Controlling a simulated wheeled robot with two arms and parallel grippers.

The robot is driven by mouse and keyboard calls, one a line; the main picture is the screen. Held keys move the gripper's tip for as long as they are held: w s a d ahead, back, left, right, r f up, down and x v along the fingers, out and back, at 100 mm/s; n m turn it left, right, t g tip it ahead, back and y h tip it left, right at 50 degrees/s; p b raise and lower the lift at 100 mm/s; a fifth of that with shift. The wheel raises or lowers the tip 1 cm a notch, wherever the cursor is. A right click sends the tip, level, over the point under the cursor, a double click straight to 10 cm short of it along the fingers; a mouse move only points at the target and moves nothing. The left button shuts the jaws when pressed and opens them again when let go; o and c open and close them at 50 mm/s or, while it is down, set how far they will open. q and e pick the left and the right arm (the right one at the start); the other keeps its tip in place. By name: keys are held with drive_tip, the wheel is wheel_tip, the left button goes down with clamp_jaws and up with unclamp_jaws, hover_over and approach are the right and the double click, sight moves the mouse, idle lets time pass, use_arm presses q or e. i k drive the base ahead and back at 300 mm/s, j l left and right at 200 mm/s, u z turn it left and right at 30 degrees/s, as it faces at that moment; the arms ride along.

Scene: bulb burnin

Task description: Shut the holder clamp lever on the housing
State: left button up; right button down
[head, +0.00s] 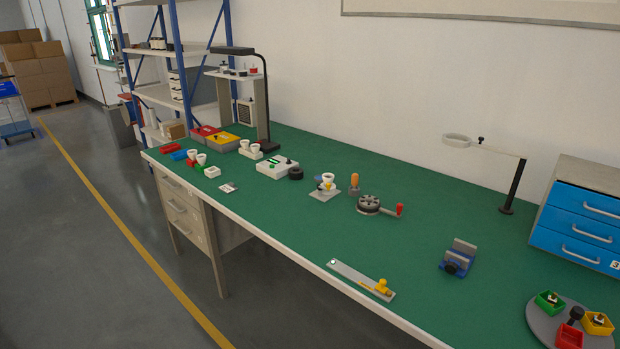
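A small fixture with a light grey base plate (324,194) stands near the middle of the green bench. Further right is a round dark grey device (369,203) with a red-tipped arm (399,210) sticking out to the right. Which part is the clamp lever is too small to tell. Neither of my grippers is in view.
A blue-grey vise (458,258), a metal strip with a yellow knob (360,278) and a round tray (546,321) of coloured bins lie right and front. A lamp (512,187) and blue drawers (580,228) stand at right. White cups and coloured bins (222,142) stand left.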

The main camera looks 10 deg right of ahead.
sight(320, 188)
drive_tip(key=i+j+z, duration=0.15)
drive_tip(key=i+z, duration=0.25)
drive_tip(key=i+j+z, duration=0.4)
drive_tip(key=i+l, duration=0.05)
drive_tip(key=i, duration=0.05)
